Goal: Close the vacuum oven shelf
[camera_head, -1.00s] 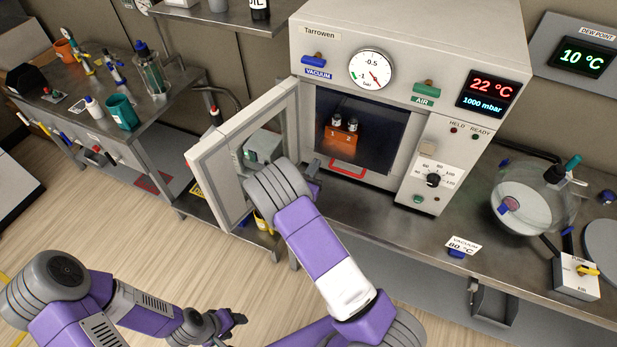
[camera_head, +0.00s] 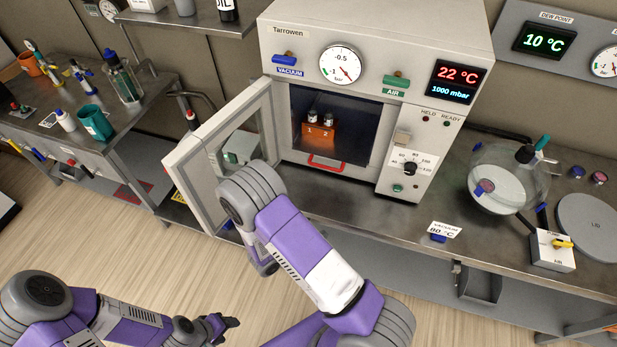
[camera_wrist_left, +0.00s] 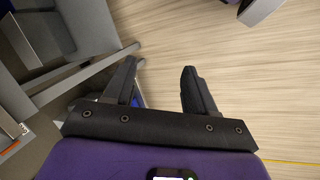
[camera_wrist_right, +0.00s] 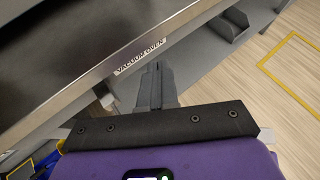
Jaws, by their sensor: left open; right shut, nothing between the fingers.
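The white vacuum oven (camera_head: 375,40) stands on the steel bench with its door (camera_head: 190,165) swung open to the left. Inside the dark chamber an orange block (camera_head: 318,134) holds two small vials. A red handle (camera_head: 326,163) shows low at the front of the opening, below the block; I cannot tell how far out the shelf sits. My right gripper (camera_wrist_right: 157,88) is shut and empty near the bench edge marked VACUUM OVEN; in the head view my right arm hides its fingertips. My left gripper (camera_head: 228,323) is open and empty above the floor, also seen in the left wrist view (camera_wrist_left: 160,80).
A glass vessel (camera_head: 508,180) and a switch box (camera_head: 552,250) stand on the bench to the right. A blue-based card (camera_head: 441,234) sits near its front edge. A side bench (camera_head: 45,120) with bottles is at the left. The wooden floor between is clear.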

